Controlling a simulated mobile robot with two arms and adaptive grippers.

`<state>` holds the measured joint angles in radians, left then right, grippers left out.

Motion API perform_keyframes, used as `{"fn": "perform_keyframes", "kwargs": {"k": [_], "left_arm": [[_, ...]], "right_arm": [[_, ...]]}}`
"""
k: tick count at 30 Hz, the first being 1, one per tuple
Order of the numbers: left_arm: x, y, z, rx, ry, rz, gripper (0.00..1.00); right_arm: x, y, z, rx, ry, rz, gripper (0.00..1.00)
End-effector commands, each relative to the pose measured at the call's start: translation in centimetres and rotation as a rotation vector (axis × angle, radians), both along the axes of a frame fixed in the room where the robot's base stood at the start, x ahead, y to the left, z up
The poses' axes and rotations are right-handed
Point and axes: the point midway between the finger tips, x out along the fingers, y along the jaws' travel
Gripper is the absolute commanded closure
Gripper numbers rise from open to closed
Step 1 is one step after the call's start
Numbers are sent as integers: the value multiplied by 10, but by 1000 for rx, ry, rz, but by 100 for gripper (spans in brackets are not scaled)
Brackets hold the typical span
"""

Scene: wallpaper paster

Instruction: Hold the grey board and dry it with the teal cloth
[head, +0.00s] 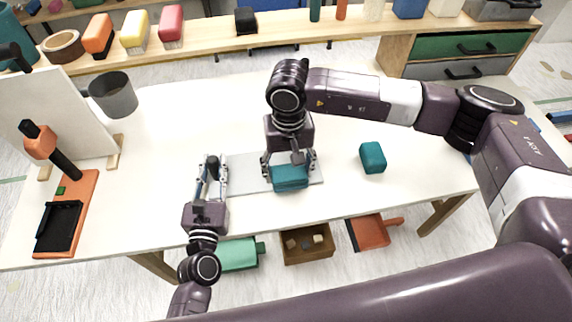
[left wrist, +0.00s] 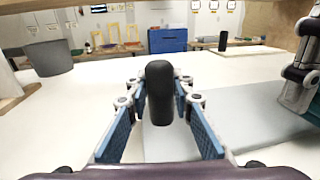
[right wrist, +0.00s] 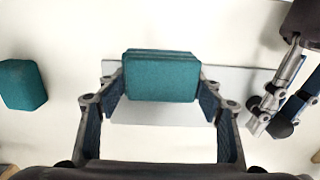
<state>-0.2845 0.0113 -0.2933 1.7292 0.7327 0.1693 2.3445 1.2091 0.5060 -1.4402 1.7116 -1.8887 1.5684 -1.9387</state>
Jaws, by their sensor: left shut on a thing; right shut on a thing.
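The grey board (head: 243,172) lies flat on the white table near its front edge. My left gripper (head: 212,172) is shut on the black upright handle (left wrist: 160,92) at the board's left end; the board also shows in the left wrist view (left wrist: 225,128). My right gripper (head: 290,168) is shut on a folded teal cloth (head: 290,178). The cloth is over the board's right part and seems low on it; contact is hard to tell. It fills the gap between the fingers in the right wrist view (right wrist: 160,76).
A second teal block (head: 373,158) lies on the table to the right. A grey cup (head: 113,94), a white upright panel (head: 60,110) and an orange-black tool (head: 66,215) stand at the left. A shelf with coloured blocks runs behind. The table's middle is clear.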

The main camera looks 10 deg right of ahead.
Motion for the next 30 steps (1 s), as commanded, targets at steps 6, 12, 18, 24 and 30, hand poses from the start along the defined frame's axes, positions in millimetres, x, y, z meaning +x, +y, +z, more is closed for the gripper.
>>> {"fn": "perform_keyframes", "kwargs": {"k": [6, 12, 18, 24, 30], "left_arm": [[-2, -1, -6, 3, 13, -4, 100], [-2, -1, -6, 3, 13, -4, 100], [-2, -1, -6, 3, 13, -4, 100], [-2, -1, -6, 3, 13, -4, 100], [-2, -1, -6, 3, 13, -4, 100]], "right_arm": [[2, 1, 38, 2, -6, 3, 68], [1, 1, 58, 2, -4, 1, 68], [1, 1, 59, 2, -3, 1, 68], [1, 1, 59, 2, -3, 1, 56], [1, 1, 59, 2, -3, 2, 64]]}}
